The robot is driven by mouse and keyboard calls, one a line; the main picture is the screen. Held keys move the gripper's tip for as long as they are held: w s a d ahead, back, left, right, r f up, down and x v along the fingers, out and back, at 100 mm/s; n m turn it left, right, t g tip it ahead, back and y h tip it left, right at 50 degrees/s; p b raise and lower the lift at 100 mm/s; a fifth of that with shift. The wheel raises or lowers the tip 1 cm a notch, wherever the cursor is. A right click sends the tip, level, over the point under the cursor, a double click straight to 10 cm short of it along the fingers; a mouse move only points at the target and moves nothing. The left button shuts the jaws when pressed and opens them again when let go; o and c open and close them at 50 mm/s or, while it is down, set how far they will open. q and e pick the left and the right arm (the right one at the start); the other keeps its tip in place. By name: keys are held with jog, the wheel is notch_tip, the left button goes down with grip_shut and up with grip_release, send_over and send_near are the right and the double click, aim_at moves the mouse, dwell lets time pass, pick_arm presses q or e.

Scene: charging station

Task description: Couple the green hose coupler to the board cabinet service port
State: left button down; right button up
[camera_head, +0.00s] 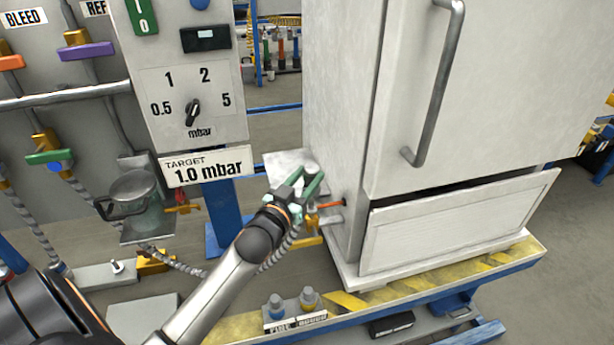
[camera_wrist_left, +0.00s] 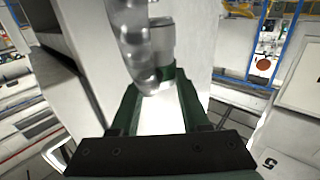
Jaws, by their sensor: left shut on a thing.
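My left gripper (camera_head: 312,182) reaches in from the lower left beside the side wall of the white cabinet (camera_head: 337,120). In the left wrist view its two dark green fingers are closed around the coupler (camera_wrist_left: 162,50), a grey metal cylinder with a green ring, partly hidden by the grey ribbed hose (camera_wrist_left: 130,35). In the head view the hose (camera_head: 280,248) hangs below the gripper. A brass fitting with an orange lever (camera_head: 328,205) is at the cabinet's lower side, just below the gripper. I cannot tell whether the coupler touches a port. My right gripper is not in view.
A panel with a dial (camera_head: 192,112) and a "TARGET 1.0 mbar" sign (camera_head: 205,167) stands left of the gripper. The cabinet stands on a blue and yellow striped platform (camera_head: 420,288). A small block with two capped fittings (camera_head: 292,306) sits in front.

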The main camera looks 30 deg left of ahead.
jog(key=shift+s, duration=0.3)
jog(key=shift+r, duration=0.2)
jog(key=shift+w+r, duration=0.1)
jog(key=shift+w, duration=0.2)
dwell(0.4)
pick_arm(q)
jog(key=shift+p, duration=0.55)
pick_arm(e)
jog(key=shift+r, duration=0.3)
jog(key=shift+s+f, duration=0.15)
pick_arm(q)
jog(key=shift+f+b, duration=0.3)
jog(key=shift+f, duration=0.05)
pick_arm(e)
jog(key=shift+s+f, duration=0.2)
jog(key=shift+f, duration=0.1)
pick_arm(q)
jog(key=shift+f+b, duration=0.35)
jog(key=shift+f, duration=0.15)
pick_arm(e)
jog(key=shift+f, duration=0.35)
pick_arm(q)
jog(key=shift+f+b, duration=0.45)
jog(key=shift+f, duration=0.2)
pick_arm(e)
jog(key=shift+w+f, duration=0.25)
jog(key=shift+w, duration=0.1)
